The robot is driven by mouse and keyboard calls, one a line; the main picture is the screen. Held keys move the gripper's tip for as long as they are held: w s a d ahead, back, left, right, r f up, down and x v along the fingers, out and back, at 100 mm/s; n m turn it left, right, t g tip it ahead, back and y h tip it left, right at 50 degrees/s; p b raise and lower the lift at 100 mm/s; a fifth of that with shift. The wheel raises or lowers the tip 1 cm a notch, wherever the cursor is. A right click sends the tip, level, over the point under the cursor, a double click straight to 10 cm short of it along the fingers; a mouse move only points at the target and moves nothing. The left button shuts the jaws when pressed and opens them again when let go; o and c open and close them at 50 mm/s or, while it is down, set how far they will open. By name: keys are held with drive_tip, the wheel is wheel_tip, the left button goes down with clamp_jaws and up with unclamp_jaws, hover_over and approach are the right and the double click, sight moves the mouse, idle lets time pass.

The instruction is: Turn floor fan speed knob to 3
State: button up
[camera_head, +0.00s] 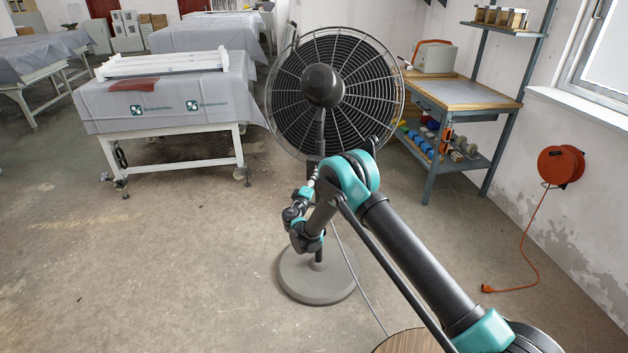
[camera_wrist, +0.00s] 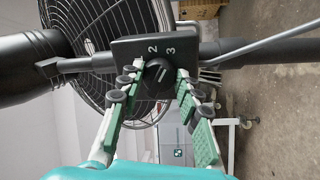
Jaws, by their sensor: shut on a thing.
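The floor fan (camera_head: 335,95) stands upright on a round grey base (camera_head: 318,280), with its rear side toward me. In the wrist view its dark control plate (camera_wrist: 128,48) shows the white figures 2 and 3. The black speed knob (camera_wrist: 157,80) sits on this plate, with a small light mark on it; I cannot tell exactly which figure it lines up with. My gripper (camera_wrist: 158,72) has its green-padded fingers on either side of the knob and is shut on it. In the head view my arm hides the knob and much of the fan's pole.
A workbench (camera_head: 465,95) with a lower shelf stands behind the fan to the right. A cloth-covered table (camera_head: 170,105) stands to the left. An orange cable reel (camera_head: 560,166) hangs on the right wall. The floor left of the fan is clear.

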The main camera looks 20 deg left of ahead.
drive_tip(key=shift+f, duration=0.1)
drive_tip(key=o, duration=1.2)
drive_tip(key=shift+c, duration=0.2)
drive_tip(key=s, duration=1.2)
drive_tip(key=shift+d+f, duration=0.35)
drive_tip(key=shift+f, duration=0.1)
drive_tip(key=shift+w, duration=0.1)
